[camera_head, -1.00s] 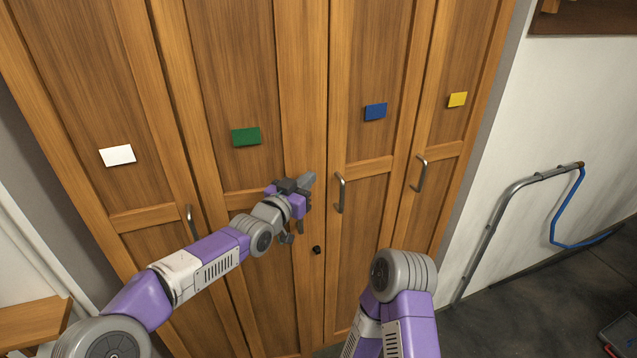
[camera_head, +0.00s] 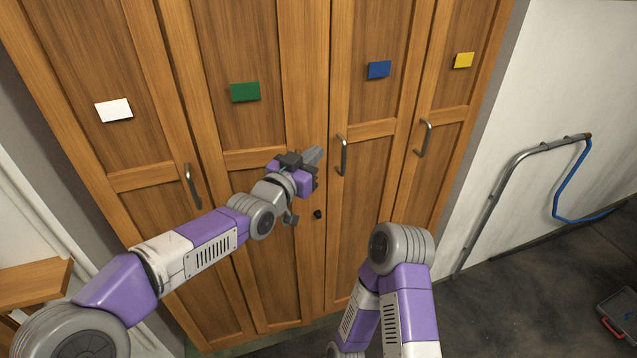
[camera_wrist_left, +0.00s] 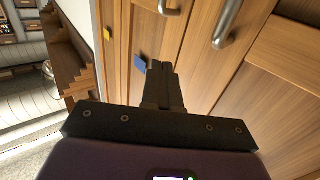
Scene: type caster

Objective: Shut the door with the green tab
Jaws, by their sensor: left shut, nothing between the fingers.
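The door with the green tab (camera_head: 245,92) is the second from the left in a row of wooden cabinet doors. It looks flush or nearly flush with its neighbours; a small gap cannot be ruled out. My left gripper (camera_head: 314,159) is shut and empty in front of this door's right edge, left of the blue-tab door's handle (camera_head: 343,155). Whether it touches the wood cannot be told. In the left wrist view the closed fingers (camera_wrist_left: 162,78) point along the door fronts towards the blue tab (camera_wrist_left: 141,63). My right arm shows low in the head view, its gripper out of sight.
The white-tab door (camera_head: 113,110) has a handle (camera_head: 191,186). The yellow-tab door (camera_head: 463,61) has another (camera_head: 424,138). A black knob (camera_head: 317,214) sits below my left gripper. A metal rail (camera_head: 495,195) runs along the right wall. Floor shows at lower right.

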